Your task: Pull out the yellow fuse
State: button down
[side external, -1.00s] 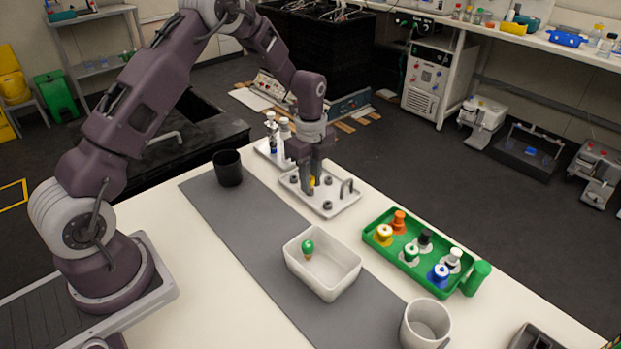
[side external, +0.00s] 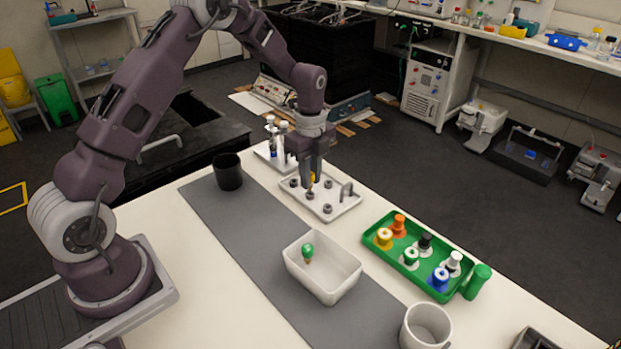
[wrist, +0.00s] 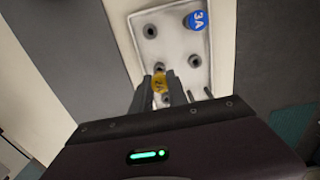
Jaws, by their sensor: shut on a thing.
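My gripper (side external: 311,184) is over the white fuse block (side external: 345,208), pointing down, with its fingers shut on the yellow fuse (side external: 312,177). In the wrist view the yellow fuse (wrist: 159,84) sits between the two fingertips (wrist: 160,92). A brownish tip shows below the fingers in the side view, close above the block. I cannot tell whether it is fully clear of its socket. Round dark sockets show on the block (wrist: 175,42) around the fuse, and a small grey handle (side external: 346,190) stands at its right side.
A white bin (side external: 334,288) holding a green bulb-shaped piece (side external: 307,252) stands in front. A green tray (side external: 408,269) with several coloured fuses is at right. A black cup (side external: 228,172) stands left, a white cup (side external: 425,325) front right. A blue 3A disc (wrist: 197,20) shows by the block.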

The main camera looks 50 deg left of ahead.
jog(key=shift+r, duration=0.25)
jog(key=shift+r, duration=1.45)
